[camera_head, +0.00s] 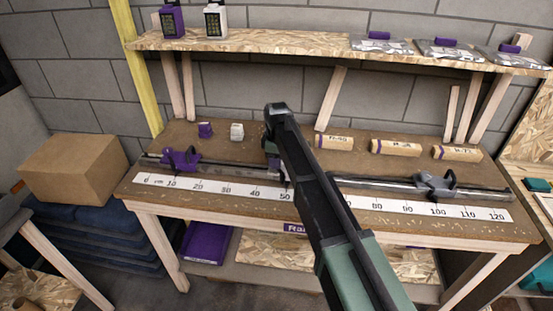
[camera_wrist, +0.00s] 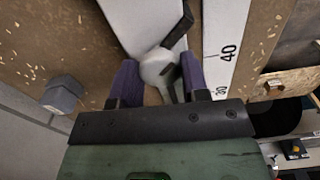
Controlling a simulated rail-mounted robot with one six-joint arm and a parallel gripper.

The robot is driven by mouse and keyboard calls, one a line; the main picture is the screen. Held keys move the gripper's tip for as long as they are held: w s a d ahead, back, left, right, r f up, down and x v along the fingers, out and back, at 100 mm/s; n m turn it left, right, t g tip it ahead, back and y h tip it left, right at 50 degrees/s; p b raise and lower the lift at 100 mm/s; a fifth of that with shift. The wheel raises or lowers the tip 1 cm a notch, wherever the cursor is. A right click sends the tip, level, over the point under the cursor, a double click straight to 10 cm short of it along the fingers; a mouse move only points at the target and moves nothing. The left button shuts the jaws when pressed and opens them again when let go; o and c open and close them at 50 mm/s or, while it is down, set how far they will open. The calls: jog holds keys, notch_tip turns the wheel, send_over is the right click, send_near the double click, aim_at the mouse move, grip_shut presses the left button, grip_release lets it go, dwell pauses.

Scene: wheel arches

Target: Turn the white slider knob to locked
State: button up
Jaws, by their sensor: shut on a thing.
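The white slider knob (camera_wrist: 157,68) is between the two purple fingers of my gripper (camera_wrist: 160,78) in the wrist view. My gripper is shut on it. A dark lever-like piece sticks out beyond the knob, towards the pale rail. In the head view my gripper (camera_head: 279,172) is low over the bench rail, near the 50 mark of the scale, and my arm hides the knob. I cannot tell from these views whether the knob is at locked.
A purple slider (camera_head: 182,158) sits on the rail's left part and a grey slider (camera_head: 437,184) on its right. A shelf (camera_head: 290,40) runs above the bench.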

jog(key=o, duration=0.9)
notch_tip(320, 180, up, 11)
jog(key=p, duration=1)
jog(key=shift+f+p, duration=0.1)
jog(key=shift+p, duration=0.3)
